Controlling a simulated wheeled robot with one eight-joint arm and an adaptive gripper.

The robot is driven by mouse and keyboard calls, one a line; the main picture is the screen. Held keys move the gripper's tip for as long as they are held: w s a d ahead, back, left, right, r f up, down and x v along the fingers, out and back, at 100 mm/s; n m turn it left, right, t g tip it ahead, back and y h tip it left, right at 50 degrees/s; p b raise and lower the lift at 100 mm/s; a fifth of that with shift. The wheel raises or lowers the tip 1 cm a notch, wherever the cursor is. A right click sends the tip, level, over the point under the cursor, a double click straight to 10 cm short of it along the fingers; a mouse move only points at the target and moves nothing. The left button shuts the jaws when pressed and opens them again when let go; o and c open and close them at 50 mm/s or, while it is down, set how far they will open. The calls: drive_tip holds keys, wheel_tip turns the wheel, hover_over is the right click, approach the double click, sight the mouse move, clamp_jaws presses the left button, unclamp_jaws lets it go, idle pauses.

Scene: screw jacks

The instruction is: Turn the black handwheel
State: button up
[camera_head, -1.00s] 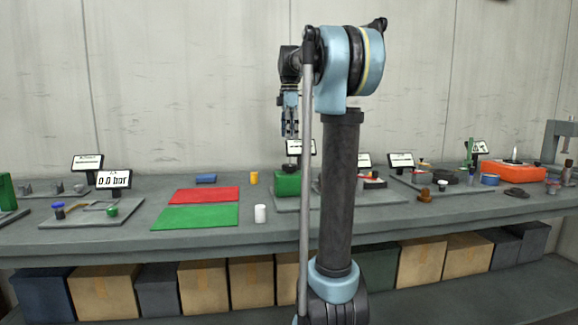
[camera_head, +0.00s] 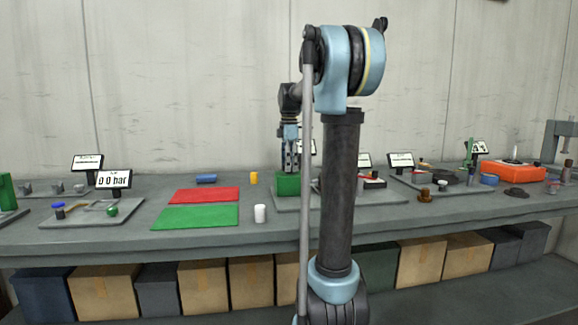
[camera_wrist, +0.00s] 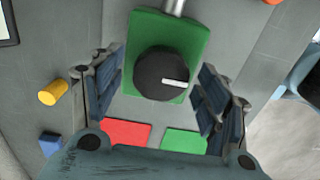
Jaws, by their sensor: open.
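The black handwheel (camera_wrist: 162,76) sits on a green block (camera_wrist: 150,25) in the wrist view, with a pale mark pointing right on its face. In the head view the green block (camera_head: 288,184) stands on a grey plate, and my gripper (camera_head: 289,168) is directly above it, hiding the handwheel. In the wrist view my gripper (camera_wrist: 160,85) is open, with one finger left and one finger right of the handwheel. Gaps show on both sides, so neither finger appears to touch it.
A red mat (camera_head: 205,195) and a green mat (camera_head: 196,217) lie left of the block. A small display stands behind my gripper. Other stations line the bench on both sides.

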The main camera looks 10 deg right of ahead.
drive_tip(key=c, duration=1.1)
drive_tip(key=shift+o, duration=0.2)
drive_tip(key=shift+m, duration=0.3)
